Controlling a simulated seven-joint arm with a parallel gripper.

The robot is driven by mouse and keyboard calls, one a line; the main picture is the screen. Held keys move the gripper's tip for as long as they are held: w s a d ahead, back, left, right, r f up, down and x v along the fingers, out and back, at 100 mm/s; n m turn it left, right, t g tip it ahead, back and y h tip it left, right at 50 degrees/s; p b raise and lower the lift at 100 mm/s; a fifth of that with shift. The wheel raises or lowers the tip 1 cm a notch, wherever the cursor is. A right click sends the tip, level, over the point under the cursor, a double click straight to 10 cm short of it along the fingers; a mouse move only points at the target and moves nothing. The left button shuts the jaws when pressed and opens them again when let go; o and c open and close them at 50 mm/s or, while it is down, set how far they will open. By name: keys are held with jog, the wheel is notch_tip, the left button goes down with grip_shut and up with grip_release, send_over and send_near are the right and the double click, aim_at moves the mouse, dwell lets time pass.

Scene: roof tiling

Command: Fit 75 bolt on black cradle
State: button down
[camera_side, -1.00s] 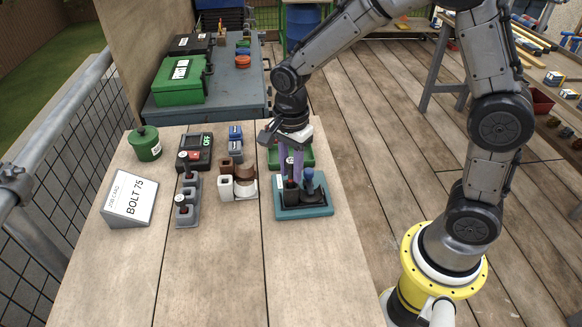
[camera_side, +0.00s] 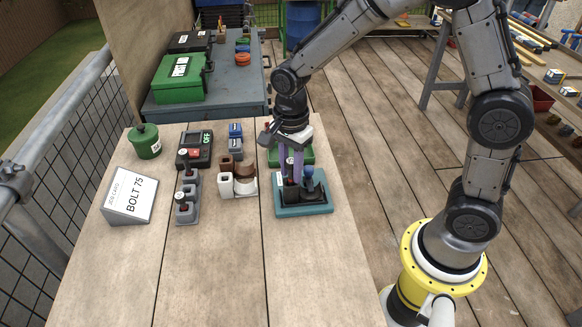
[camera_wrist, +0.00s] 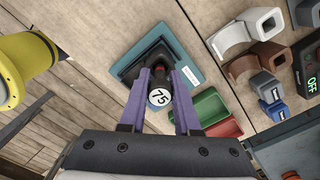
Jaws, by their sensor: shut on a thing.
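The bolt marked 75 (camera_wrist: 160,97) has a round white top and is between my purple fingers in the wrist view. In the side view the bolt (camera_side: 290,161) stands upright over the black cradle. My gripper (camera_side: 292,168) is shut on it; the fingers also show in the wrist view (camera_wrist: 160,88). The black cradle (camera_wrist: 128,70) sits on a teal base (camera_side: 288,212).
A job card reading BOLT 75 (camera_side: 130,196) stands at the left. A grey holder (camera_side: 187,208) with red-collared bolts, a panel reading OFF (camera_side: 196,150), white and brown blocks (camera_side: 226,186) and blue-topped blocks (camera_side: 236,142) stand left of the cradle. A green tray (camera_side: 277,157) lies behind it.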

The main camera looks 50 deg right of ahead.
dwell(0.4)
jog(key=c, duration=0.5)
grip_release()
jog(key=shift+f, duration=0.1)
jog(key=shift+c, duration=0.2)
jog(key=shift+r, duration=3.55)
